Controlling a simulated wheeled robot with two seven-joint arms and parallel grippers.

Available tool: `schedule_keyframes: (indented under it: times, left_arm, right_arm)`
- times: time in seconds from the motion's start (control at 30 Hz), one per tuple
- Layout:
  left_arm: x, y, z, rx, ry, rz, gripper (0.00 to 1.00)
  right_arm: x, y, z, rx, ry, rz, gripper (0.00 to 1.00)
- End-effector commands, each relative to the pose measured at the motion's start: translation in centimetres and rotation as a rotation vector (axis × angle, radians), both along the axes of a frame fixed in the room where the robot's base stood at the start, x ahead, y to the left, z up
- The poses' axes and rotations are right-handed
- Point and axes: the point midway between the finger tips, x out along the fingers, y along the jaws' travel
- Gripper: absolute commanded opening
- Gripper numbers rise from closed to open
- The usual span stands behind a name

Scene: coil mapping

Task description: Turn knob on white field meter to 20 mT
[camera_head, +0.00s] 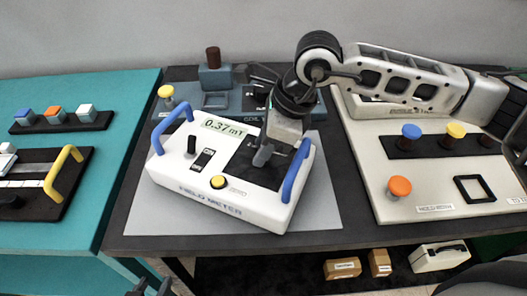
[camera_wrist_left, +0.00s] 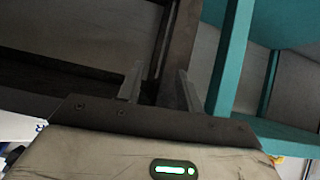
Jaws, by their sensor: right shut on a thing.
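The white field meter (camera_head: 240,206) with blue handles lies on a grey mat (camera_head: 150,215). Its display (camera_head: 223,126) appears to read 0.37 mT. A black switch and a yellow button (camera_head: 218,182) are on its face. My right gripper (camera_head: 263,157) comes down from above onto the dark panel at the meter's right side. It is shut on the knob there, which the fingers hide along with its scale marks. My left gripper (camera_head: 149,287) is at the bottom edge; in the left wrist view its fingers (camera_wrist_left: 160,88) stand apart with nothing between them.
A blue-grey coil unit (camera_head: 216,85) stands behind the meter. A white board (camera_head: 430,190) with coloured knobs is on the right. A teal table (camera_head: 100,92) with blocks and a yellow-handled tray is on the left. Boxes (camera_head: 342,268) sit on a lower shelf.

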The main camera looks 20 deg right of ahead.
Motion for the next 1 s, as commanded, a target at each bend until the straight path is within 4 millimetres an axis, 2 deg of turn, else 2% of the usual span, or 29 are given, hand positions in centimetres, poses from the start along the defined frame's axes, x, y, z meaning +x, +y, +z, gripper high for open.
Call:
schedule_keyframes:
  times: [0.03, 0.1, 0.4, 1.0]
  left_arm:
    - [0.03, -0.08, -0.71, -0.007, -0.005, 0.000, 0.36]
    - [0.09, -0.20, -0.93, -0.019, -0.010, 0.001, 0.36]
    - [0.53, -0.67, -1.09, -0.065, -0.035, 0.012, 0.36]
    - [0.55, -0.85, -0.88, -0.089, -0.042, 0.023, 0.36]
  right_arm:
    - [-0.02, 0.02, -0.50, 0.000, -0.003, -0.035, 0.12]
    - [-0.05, 0.06, -0.45, 0.001, -0.003, -0.088, 0.12]
    - [-0.10, 0.10, -0.19, 0.001, -0.002, -0.263, 0.12]
    - [-0.14, 0.11, 0.10, 0.000, 0.000, -0.336, 0.12]
